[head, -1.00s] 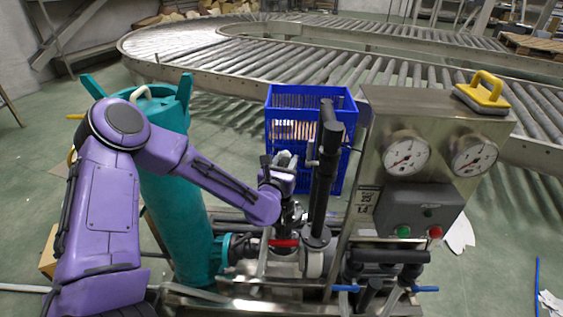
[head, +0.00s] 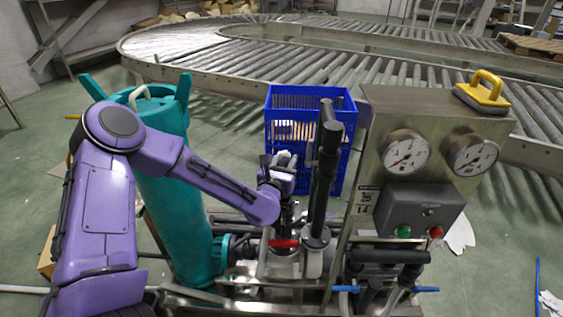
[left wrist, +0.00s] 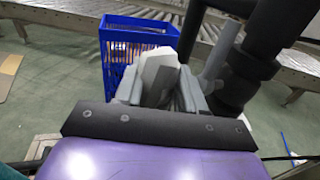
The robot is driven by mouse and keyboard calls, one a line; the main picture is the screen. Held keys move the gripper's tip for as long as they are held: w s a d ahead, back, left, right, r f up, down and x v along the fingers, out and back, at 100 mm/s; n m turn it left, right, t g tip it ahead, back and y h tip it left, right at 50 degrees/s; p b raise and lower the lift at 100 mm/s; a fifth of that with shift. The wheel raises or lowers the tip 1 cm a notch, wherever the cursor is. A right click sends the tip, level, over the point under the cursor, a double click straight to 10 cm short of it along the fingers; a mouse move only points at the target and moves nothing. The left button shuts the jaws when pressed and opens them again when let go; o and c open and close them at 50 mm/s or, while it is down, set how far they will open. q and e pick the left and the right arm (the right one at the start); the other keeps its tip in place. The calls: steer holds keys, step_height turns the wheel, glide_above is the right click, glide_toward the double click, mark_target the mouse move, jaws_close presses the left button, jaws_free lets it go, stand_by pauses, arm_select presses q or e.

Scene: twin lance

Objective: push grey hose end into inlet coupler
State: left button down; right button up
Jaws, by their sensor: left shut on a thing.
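My left gripper (head: 284,162) is at the pump skid, just left of a tall black pipe (head: 325,165). In the left wrist view its grey fingers stand on both sides of a pale grey piece (left wrist: 160,68), which they are shut on. This looks like the grey hose end, but its shape is partly hidden by the fingers. Below the gripper in the head view is a metal fitting with a red ring (head: 284,243), possibly the inlet coupler. The wrist covers part of the space above it, so I cannot tell whether hose and coupler touch. My right gripper is not in view.
A teal cylinder tank (head: 175,200) stands left of the fitting. A steel gauge panel (head: 378,110) stands to the right, with blue-handled valves (head: 425,289) below. A blue crate (head: 345,105) is behind the gripper. A roller conveyor (head: 215,65) curves across the back.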

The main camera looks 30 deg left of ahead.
arm_select(q)
steer(key=shift+f, duration=0.2)
steer(key=shift+f+b, duration=0.35)
steer(key=shift+b, duration=0.15)
steer(key=shift+f+b, duration=1.8)
steer(key=shift+f, duration=0.05)
steer(key=c, duration=0.6)
jaws_free()
steer(key=shift+s, duration=0.1)
steer(key=v, duration=1)
steer(key=shift+s+r, duration=0.1)
steer(key=shift+s, duration=0.1)
